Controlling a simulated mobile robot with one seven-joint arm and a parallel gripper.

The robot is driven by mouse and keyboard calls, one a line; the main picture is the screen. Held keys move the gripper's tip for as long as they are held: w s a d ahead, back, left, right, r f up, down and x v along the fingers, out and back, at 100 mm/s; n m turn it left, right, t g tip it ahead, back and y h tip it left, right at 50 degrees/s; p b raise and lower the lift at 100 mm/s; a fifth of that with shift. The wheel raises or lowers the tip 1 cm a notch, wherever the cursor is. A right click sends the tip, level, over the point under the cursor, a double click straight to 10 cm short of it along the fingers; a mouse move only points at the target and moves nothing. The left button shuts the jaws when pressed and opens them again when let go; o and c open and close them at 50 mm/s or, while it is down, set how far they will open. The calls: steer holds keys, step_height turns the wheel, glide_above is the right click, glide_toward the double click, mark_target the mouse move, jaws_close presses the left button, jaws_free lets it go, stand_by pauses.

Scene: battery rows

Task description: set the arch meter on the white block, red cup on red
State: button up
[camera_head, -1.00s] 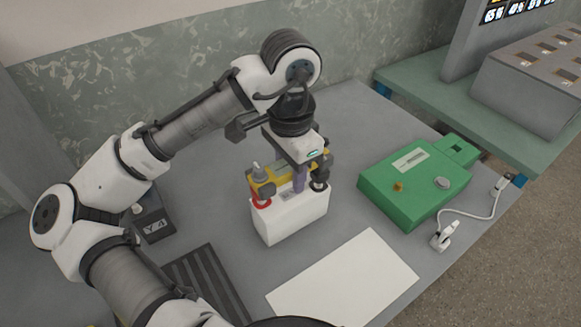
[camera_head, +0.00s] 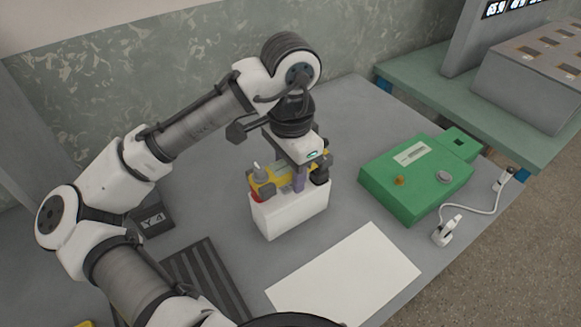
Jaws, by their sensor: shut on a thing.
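The arch meter (camera_head: 265,182) is yellow, with a red cup (camera_head: 257,196) at its left end and a dark cup (camera_head: 320,176) at its right end. My gripper (camera_head: 299,170) points down and is shut on the meter near its middle, where a purple part shows. The white block (camera_head: 292,212) stands upright on the table just below the meter. The block's terminals are hidden.
A green box (camera_head: 415,180) with a cable and white plug (camera_head: 445,232) stands to the right. A white sheet (camera_head: 345,275) lies in front, with a dark ribbed mat (camera_head: 203,280) to its left. A dark box marked Y4 (camera_head: 153,220) is behind my arm.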

steer(key=shift+f, duration=0.25)
steer(key=o, duration=1.3)
step_height(320, 180, up, 14)
steer(key=shift+f+p, duration=0.1)
steer(key=shift+p, duration=0.3)
steer(key=shift+s, duration=0.1)
